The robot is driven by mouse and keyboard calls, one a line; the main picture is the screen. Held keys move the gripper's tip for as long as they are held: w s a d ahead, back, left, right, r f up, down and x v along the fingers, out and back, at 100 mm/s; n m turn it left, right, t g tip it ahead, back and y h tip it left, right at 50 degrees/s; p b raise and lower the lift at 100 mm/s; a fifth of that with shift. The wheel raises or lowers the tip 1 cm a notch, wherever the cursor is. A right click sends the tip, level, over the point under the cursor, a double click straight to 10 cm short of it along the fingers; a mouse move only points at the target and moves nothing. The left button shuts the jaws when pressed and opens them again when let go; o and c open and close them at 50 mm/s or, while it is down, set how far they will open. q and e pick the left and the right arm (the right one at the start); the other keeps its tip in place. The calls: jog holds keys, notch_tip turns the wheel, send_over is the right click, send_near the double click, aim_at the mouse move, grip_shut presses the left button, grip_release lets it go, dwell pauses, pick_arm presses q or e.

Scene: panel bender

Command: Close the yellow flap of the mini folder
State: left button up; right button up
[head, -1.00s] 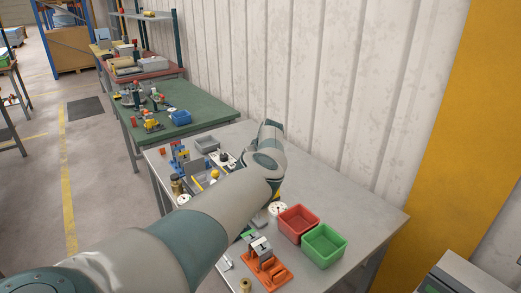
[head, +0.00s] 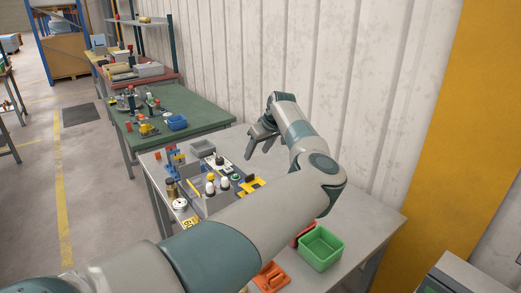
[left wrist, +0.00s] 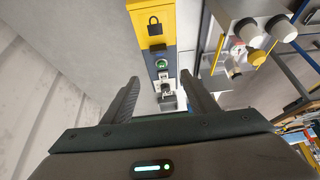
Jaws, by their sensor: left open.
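A yellow part with a black padlock sign, which looks like the yellow flap (left wrist: 152,24), is at the top of the left wrist view. It appears to be the yellow piece (head: 251,185) on the table in the head view, partly behind my arm. Beside it is a dark base with a green button (left wrist: 162,64), part of what looks like the mini folder. I cannot tell the flap's angle. My left gripper (head: 258,149) is open and empty, above the table's back edge near the wall. Its fingers (left wrist: 161,84) are apart from the flap. My right gripper is not in view.
White-topped knobs (head: 210,178) and a yellow rod (head: 193,186) stand left of the flap. A green bin (head: 321,247) and an orange fixture (head: 271,277) are at the front. The corrugated wall (head: 300,60) rises close behind the table.

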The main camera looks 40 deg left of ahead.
pick_arm(q)
jog(key=shift+b+v, duration=0.35)
jog(key=shift+v, duration=1.25)
